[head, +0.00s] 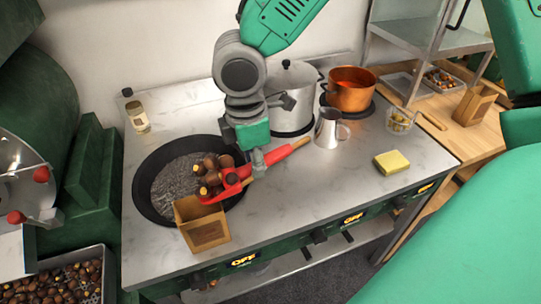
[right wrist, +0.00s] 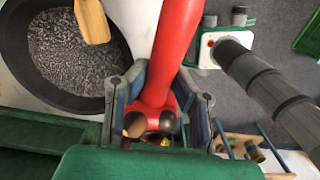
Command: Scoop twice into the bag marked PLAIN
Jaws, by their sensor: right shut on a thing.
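My right gripper (head: 258,160) comes down from the top of the head view and is shut on the handle of a red scoop (head: 283,153). The scoop's bowl is over the right side of a dark round pan (head: 150,205), with several brown chestnuts (head: 210,172) at it. In the right wrist view the red handle (right wrist: 178,45) runs up from between the fingers. A brown open-topped bag (head: 207,232) stands at the pan's front edge. Another brown bag (head: 474,106) stands on the wooden surface at right. I cannot read a mark on either bag. My left gripper is not in view.
A steel pot (head: 292,95), a copper pot (head: 350,88), a metal jug (head: 327,130) and a glass (head: 399,120) stand behind. A yellow sponge (head: 391,162) lies at right. A bin of chestnuts (head: 104,258) is at lower left. The counter's front middle is clear.

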